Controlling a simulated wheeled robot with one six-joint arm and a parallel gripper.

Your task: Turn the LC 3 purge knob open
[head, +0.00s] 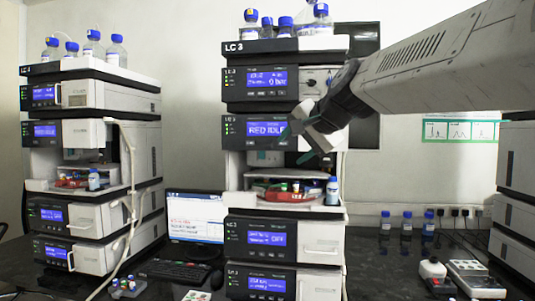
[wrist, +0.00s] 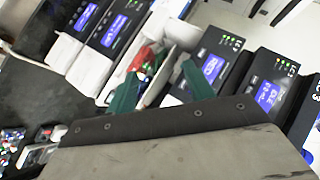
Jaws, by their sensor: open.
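The LC 3 stack (head: 287,46) stands in the middle of the head view, labelled on its top tray. Its upper pump module (head: 240,85) has a lit blue display. Small dark fittings, likely including the purge knob (head: 311,82), sit right of that display; their setting is too small to read. My gripper (head: 303,136) is in front of the module below, lower than these fittings, and partly covers that module's display. In the wrist view, my gripper's green fingers (wrist: 160,90) are spread apart with nothing held between them. I cannot make out the knob in the wrist view.
Solvent bottles (head: 285,25) stand on top of the stack. An open bay below my gripper holds a red tray (head: 270,193) and a small bottle (head: 332,190). Another stack (head: 90,97) stands left, with a monitor (head: 194,218) between. My arm comes in from the upper right.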

